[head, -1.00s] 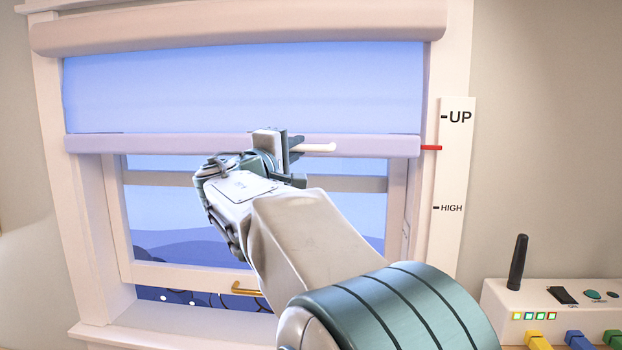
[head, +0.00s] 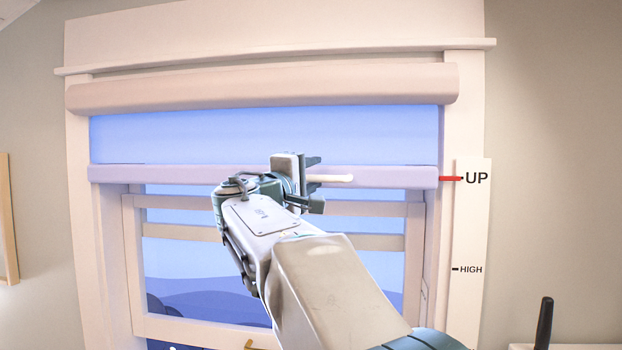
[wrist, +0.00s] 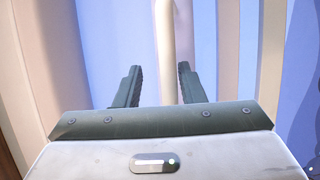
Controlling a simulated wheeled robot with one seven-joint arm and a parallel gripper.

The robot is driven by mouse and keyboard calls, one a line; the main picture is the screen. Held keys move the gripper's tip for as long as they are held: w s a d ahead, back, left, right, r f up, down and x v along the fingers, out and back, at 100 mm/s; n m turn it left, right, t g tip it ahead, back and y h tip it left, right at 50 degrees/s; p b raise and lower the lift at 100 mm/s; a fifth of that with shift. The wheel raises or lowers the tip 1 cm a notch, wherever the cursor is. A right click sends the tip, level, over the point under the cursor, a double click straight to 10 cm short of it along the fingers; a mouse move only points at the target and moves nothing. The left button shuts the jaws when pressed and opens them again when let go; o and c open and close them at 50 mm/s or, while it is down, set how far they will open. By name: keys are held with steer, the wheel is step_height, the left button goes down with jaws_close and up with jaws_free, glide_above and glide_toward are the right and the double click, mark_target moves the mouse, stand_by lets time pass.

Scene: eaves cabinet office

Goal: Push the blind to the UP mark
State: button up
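The blue blind (head: 260,135) covers the upper part of the window and ends in a pale lilac bottom rail (head: 400,176). The rail's red pointer (head: 449,179) is level with the UP mark (head: 473,178) on the white scale. A cream handle (head: 332,178) sticks out from the rail; it also shows in the wrist view (wrist: 165,30). My gripper (head: 315,181) is at the handle, with one finger above and one below. In the wrist view its fingers (wrist: 157,85) are apart, with the handle between them and gaps showing. Contact is hard to tell.
A cream roller housing (head: 260,86) runs above the blind. The HIGH mark (head: 470,269) lies lower on the scale. A dark antenna (head: 546,322) stands at the lower right. The wall right of the scale is clear.

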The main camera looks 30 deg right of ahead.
steer(key=shift+f, duration=0.15)
steer(key=shift+s+a+f+b, duration=0.15)
steer(key=shift+a+f+b, duration=0.1)
steer(key=shift+a+b, duration=0.2)
steer(key=b+v, duration=0.4)
steer(key=v, duration=0.8)
steer(key=shift+s+a+b, duration=0.25)
steer(key=shift+a+b, duration=0.05)
steer(key=s+f+g+y, duration=0.25)
steer(key=f+y, duration=0.25)
steer(key=f, duration=0.8)
steer(key=s+f+g+y, duration=0.1)
steer(key=s+f+y, duration=0.25)
steer(key=f, duration=0.95)
steer(key=s+a+f+m+y, duration=0.1)
steer(key=s+a+f+y, duration=0.2)
steer(key=f, duration=0.3)
steer(key=s+a+f+m+g+y, duration=0.1)
steer(key=s+a+f+m+y, duration=0.1)
steer(key=s+f, duration=0.3)
steer(key=s+a+f+m+g+y, duration=0.1)
steer(key=s+a+f+y, duration=0.3)
steer(key=f, duration=0.4)
steer(key=shift+a+f+m, duration=0.25)
steer(key=shift+f+m, duration=0.05)
steer(key=shift+f, duration=0.05)
